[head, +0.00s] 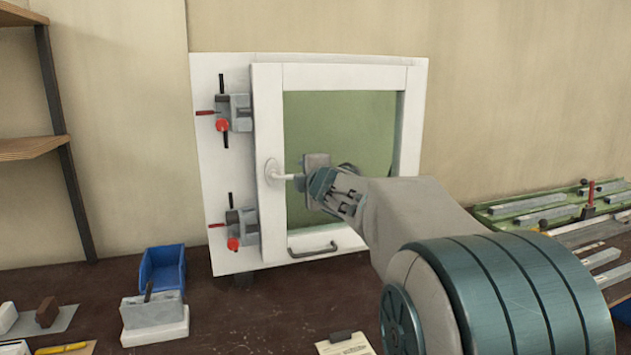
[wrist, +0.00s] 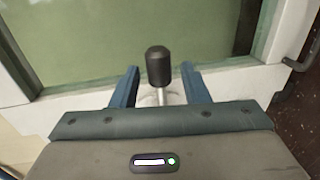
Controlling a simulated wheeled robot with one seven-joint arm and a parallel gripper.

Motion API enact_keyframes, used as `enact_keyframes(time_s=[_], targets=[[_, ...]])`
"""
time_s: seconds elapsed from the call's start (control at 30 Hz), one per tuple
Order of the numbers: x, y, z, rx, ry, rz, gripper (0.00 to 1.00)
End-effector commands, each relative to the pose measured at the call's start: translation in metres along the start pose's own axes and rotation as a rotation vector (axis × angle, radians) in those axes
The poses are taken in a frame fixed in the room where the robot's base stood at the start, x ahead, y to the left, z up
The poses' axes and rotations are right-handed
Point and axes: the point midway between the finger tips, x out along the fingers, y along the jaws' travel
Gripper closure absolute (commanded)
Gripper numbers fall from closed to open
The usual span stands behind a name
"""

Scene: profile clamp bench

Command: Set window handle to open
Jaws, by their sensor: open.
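The window handle (head: 272,171) sits on the left stile of the white window frame (head: 335,75). Its pale lever points level to the right from a round plate, and its outer end is hidden by my gripper (head: 312,181) in the head view. In the wrist view, the handle's black grip (wrist: 158,65) and thin silver shaft lie between the two blue fingers of my open gripper (wrist: 160,72). A gap shows on each side of the handle, so the fingers appear apart from it.
Two red-tipped clamps, upper (head: 236,112) and lower (head: 240,224), are at the board's left. A dark pull handle (head: 313,250) is on the bottom rail. A blue bin (head: 163,267) and grey block (head: 152,310) stand lower left. A green tray (head: 545,205) lies right.

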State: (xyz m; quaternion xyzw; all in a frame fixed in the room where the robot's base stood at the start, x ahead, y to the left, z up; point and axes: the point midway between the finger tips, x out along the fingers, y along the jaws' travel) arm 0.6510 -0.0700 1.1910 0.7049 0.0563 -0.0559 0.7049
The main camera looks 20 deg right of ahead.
Motion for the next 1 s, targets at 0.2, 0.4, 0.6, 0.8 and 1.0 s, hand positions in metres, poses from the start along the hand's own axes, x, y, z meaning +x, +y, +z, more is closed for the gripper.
enact_keyframes(time_s=[0.2, 0.4, 0.6, 0.8, 1.0], targets=[[-0.037, 0.003, 0.000, -0.001, -0.001, 0.003, 0.59], [-0.075, 0.003, 0.000, 0.000, 0.000, 0.003, 0.59], [-0.107, 0.002, 0.000, 0.000, 0.001, 0.002, 0.59], [-0.125, 0.001, 0.000, 0.000, 0.000, 0.001, 0.59], [-0.129, 0.000, 0.000, 0.000, 0.000, 0.000, 0.59]])
